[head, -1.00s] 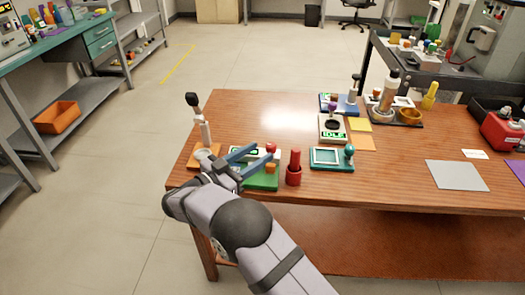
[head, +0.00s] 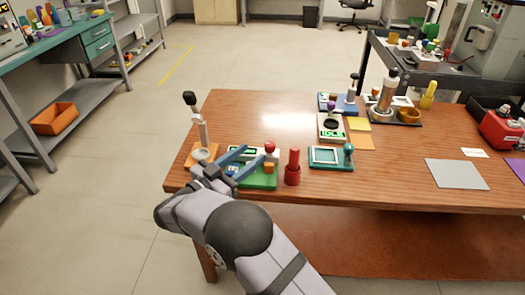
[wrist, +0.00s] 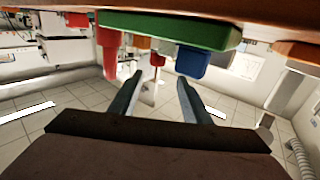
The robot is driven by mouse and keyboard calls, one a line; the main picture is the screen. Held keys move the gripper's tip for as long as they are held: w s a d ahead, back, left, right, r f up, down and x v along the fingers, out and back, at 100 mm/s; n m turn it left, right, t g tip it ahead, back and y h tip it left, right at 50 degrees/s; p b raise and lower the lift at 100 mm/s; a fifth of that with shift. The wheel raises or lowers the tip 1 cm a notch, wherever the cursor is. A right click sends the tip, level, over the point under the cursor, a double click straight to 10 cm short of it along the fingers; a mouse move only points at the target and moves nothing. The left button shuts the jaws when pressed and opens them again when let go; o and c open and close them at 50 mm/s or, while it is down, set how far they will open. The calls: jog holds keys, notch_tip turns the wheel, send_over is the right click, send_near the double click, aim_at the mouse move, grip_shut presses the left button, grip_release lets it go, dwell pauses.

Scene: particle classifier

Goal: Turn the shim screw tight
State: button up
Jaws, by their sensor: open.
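A green-based device (head: 262,182) stands at the table's front left. It carries a red knob (head: 270,147), an orange block (head: 268,167) and a lit display. Its green base (wrist: 170,30) also shows upside down in the wrist view, with a blue block (wrist: 192,64) on it. I cannot tell which part is the shim screw. My gripper (head: 256,153) is open and empty, its two blue fingers reaching over the device from the left. In the wrist view the red knob (wrist: 157,60) appears between and beyond the fingertips (wrist: 156,82). The arm hides part of the device.
An orange-based stand (head: 203,153) with a tall black-topped lever is close on the left. A red post (head: 293,166) stands close on the right, then a teal frame (head: 330,158). A grey sheet (head: 456,174) lies farther right, with bare table before it.

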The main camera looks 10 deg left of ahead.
aim_at(268, 148)
jog(key=shift+w+d+n+t+y+b, duration=0.25)
jog(key=shift+d+n+t+y+b, duration=0.35)
jog(key=shift+d+y, duration=0.2)
jog(key=shift+s+d+f+n+t+y+b, duration=0.1)
jog(key=shift+d+f+n+t+y+b, duration=0.1)
jog(key=shift+d+n+t+y+b, duration=0.5)
jog(key=shift+s+d+f+n+y, duration=0.1)
jog(key=shift+s+f+n+y, duration=0.15)
jog(key=shift+y, duration=0.45)
jog(key=shift+x, duration=3.7)
jog(key=shift+f, duration=0.1)
jog(key=shift+c, duration=0.3)
jog(key=c, duration=1)
